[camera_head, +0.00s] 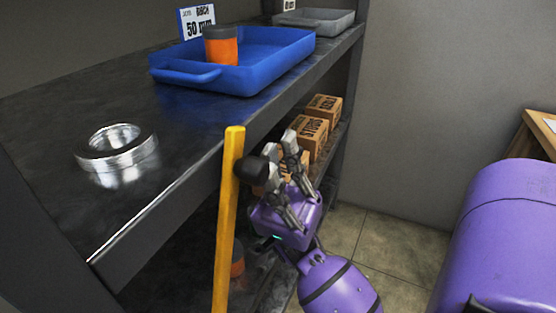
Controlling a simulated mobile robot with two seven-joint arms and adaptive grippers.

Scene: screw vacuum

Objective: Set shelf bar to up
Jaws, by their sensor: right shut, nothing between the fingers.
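The yellow shelf bar (229,220) stands nearly upright in front of the dark shelf (100,205), its top end a little above the upper board's front edge. Its lower end runs out of the picture. A black rounded knob (250,170) sits just right of the bar near its top; I cannot tell for sure whether it is fixed to it. My right gripper (281,149) is just right of the bar and knob, fingers pointing up, shut and empty. I cannot tell whether it touches the knob. My left gripper is not in view.
A blue tray (270,72) with an orange cup (221,50) and a metal ring (117,148) are on the upper board. A grey tray (325,22) is farther back. Cardboard boxes (312,133) sit on the lower level, partly behind my gripper. Tiled floor (385,245) shows at right.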

